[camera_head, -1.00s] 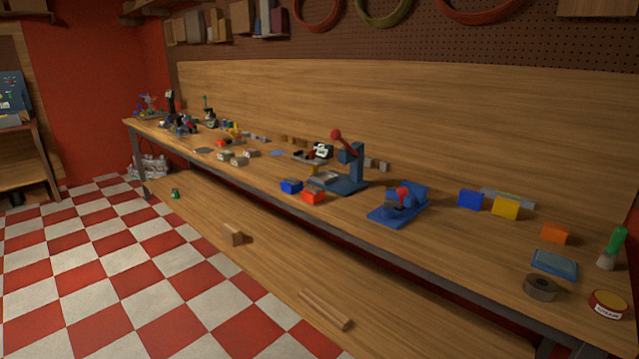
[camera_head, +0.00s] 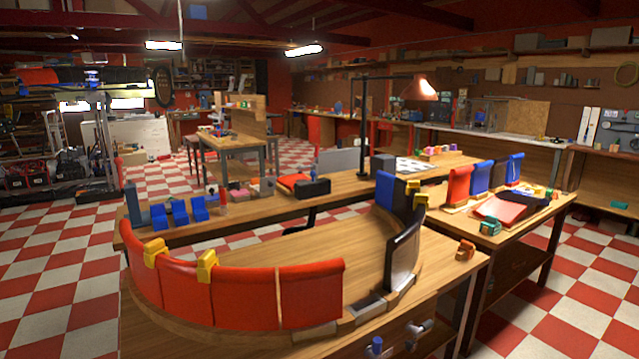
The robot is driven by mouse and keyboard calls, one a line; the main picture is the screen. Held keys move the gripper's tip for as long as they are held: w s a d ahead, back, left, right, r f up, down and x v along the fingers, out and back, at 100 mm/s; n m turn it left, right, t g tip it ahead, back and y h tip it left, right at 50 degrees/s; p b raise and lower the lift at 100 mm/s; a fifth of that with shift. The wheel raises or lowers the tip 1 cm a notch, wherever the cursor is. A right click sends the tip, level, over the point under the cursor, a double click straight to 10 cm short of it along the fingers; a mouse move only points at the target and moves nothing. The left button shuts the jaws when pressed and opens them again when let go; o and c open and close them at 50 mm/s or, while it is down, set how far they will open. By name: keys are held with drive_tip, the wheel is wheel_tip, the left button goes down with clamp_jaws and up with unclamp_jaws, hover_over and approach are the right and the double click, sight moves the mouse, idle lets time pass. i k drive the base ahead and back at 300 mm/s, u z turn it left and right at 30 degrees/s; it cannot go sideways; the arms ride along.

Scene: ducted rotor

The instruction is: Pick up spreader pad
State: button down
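I cannot tell which thing, if any, is the spreader pad. A ring of curved red panels (camera_head: 245,297) stands upright on the near wooden table (camera_head: 300,250). Yellow clamps (camera_head: 206,266) sit over the panels' top edges. Dark blue panels (camera_head: 388,191) and a black panel (camera_head: 403,252) continue the ring on the right. Small blocks (camera_head: 368,311) line the ring's foot at the front right, with a gap between panels there. My gripper is not in view.
Behind is a long table with blue blocks (camera_head: 180,213) and a lamp (camera_head: 419,88). A right-hand table holds a red pad-like piece (camera_head: 500,208) and upright red and blue panels (camera_head: 483,177). An orange clamp-like piece (camera_head: 465,249) sits at the near table's corner. Checkered floor (camera_head: 560,320) is clear at right.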

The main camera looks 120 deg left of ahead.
sight(254, 182)
drive_tip(key=u, duration=1.5)
drive_tip(key=i, duration=1.55)
drive_tip(key=u, duration=2.95)
drive_tip(key=i, duration=1)
